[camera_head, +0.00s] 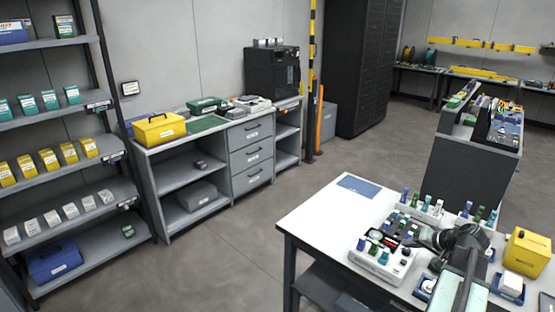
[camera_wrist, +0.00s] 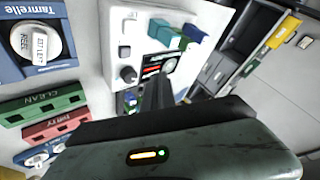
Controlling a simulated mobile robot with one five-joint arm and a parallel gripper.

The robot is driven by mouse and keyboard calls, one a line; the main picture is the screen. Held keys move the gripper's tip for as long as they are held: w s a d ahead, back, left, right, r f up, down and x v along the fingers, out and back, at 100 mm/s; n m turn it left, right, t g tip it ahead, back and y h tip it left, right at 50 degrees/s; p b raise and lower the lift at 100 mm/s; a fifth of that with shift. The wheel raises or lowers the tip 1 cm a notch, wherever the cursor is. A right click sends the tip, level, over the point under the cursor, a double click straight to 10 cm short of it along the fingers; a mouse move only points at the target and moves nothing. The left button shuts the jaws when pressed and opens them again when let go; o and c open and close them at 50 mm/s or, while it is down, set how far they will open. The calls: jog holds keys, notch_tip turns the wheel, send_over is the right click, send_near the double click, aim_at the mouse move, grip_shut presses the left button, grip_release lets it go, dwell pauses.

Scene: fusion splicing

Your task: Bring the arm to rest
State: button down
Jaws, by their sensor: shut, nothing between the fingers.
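My gripper (camera_head: 424,236) is over the white worktable (camera_head: 318,215) at the lower right of the head view. It points left, toward a white device (camera_head: 372,262) with a dark, coloured top. In the wrist view my gripper (camera_wrist: 158,92) shows as dark fingers close together, with nothing seen between them. The fingers overlap the white device (camera_wrist: 125,40) in that picture; I cannot tell whether they touch it. My arm covers part of the table behind the gripper.
A white rack (camera_head: 425,212) of blue and green pieces stands behind the device. A yellow box (camera_head: 526,253) stands at the right. In the wrist view, a green CLEAN bin (camera_wrist: 42,106) and a red bin (camera_wrist: 58,128) lie left. A blue mat (camera_head: 358,186) lies on the clear far-left tabletop.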

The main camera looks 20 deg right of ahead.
jog(key=w+a+f+n+g+y, duration=0.15)
jog(key=w+a, duration=0.35)
jog(key=a, duration=0.5)
jog(key=w+a+n+y, duration=0.1)
jog(key=w+a+n, duration=0.25)
jog(key=a, duration=0.55)
jog(key=w+a+n+g+y, duration=0.1)
jog(key=w+a, duration=0.4)
jog(key=a, duration=0.5)
jog(key=s+a+f+n+g, duration=0.2)
jog(key=a, duration=0.7)
jog(key=s+a+f+n+g, duration=0.1)
jog(key=a+f+g, duration=0.1)
jog(key=a, duration=0.7)
jog(key=s+a+f+g+h, duration=0.1)
jog(key=s+a+g+h, duration=0.15)
jog(key=s+a, duration=0.2)
jog(key=s+d+m+h, duration=0.1)
jog(key=s+d+h, duration=0.1)
jog(key=d, duration=0.3)
jog(key=shift+s+f+m, duration=0.3)
jog(key=shift+s+f, duration=0.05)
jog(key=shift+s, duration=0.3)
